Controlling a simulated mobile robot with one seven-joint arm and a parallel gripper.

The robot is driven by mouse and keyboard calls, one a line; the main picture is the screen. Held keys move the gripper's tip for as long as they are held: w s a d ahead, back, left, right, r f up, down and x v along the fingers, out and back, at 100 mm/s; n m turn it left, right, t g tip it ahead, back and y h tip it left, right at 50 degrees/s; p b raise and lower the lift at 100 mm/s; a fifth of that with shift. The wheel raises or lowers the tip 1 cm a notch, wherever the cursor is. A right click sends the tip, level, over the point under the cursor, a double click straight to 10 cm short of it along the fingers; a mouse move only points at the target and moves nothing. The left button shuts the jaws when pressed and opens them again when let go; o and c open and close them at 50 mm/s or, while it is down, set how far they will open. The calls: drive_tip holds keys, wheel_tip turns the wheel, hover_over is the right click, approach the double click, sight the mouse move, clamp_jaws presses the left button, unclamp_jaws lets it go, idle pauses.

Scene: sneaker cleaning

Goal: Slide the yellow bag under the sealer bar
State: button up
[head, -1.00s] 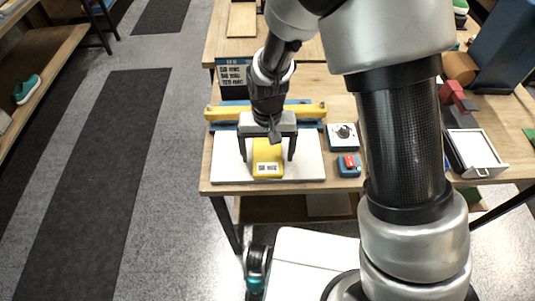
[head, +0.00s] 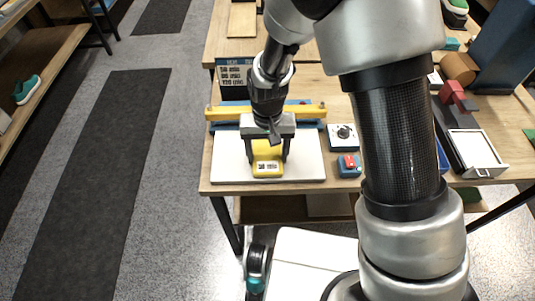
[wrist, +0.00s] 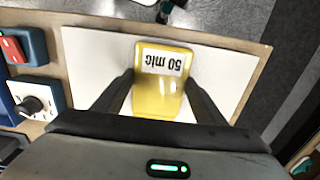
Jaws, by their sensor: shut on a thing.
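The yellow bag (head: 267,168) lies on the white board in front of the sealer, its white label toward the front edge. In the wrist view the bag (wrist: 160,101) carries a label reading "50 mic". My gripper (head: 268,157) is shut on the bag, with one dark finger on each side of it. The wrist view also shows the fingers (wrist: 160,92) at the bag's sides. The sealer's yellow bar (head: 222,114) spans above its blue body just behind my gripper. The bag's far end is hidden by my gripper.
The white board (head: 308,160) is bare on both sides of the bag. A knob box (head: 343,137) and a blue box with a red switch (head: 349,166) stand to its right. A printed sign (head: 235,76) stands behind the sealer.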

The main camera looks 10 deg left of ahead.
sight(267, 143)
drive_tip(key=shift+w+a, duration=0.2)
drive_tip(key=shift+w, duration=0.55)
drive_tip(key=shift+w+a, duration=0.15)
drive_tip(key=shift+w, duration=0.55)
drive_tip(key=shift+w, duration=0.15)
drive_tip(key=shift+w+a, duration=0.2)
drive_tip(key=shift+w, duration=0.55)
drive_tip(key=o, duration=1.1)
drive_tip(key=shift+o, duration=0.2)
